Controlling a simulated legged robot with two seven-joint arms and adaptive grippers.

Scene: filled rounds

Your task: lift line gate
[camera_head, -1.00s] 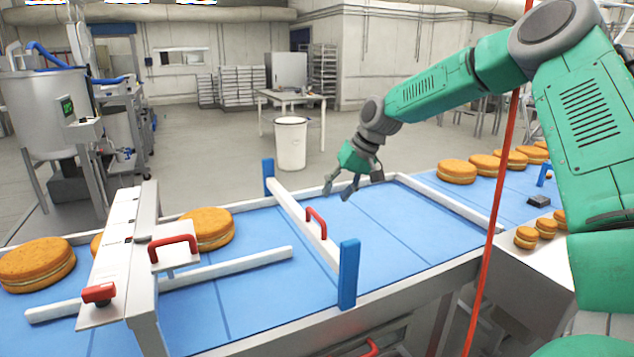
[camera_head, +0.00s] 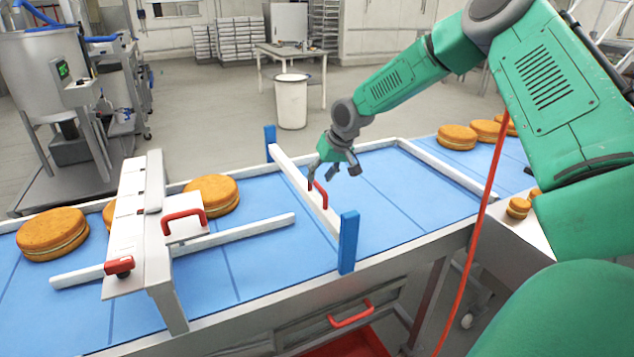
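The line gate is a white bar (camera_head: 292,177) with a red handle (camera_head: 319,194), set across the blue conveyor (camera_head: 380,205) between two blue posts (camera_head: 348,243). The bar is down near the belt. My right gripper (camera_head: 334,172) hangs over the belt just behind and above the red handle, its fingers spread apart. One finger overlaps the handle in the picture; I cannot tell whether it touches. Nothing is seen held. My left gripper is not in view.
A white station with a red handle (camera_head: 184,220) and red knob (camera_head: 119,266) spans the belt at left. Filled rounds (camera_head: 211,195) lie near it, others (camera_head: 457,137) at far right. A red cable (camera_head: 478,232) hangs in front. The belt right of the gate is clear.

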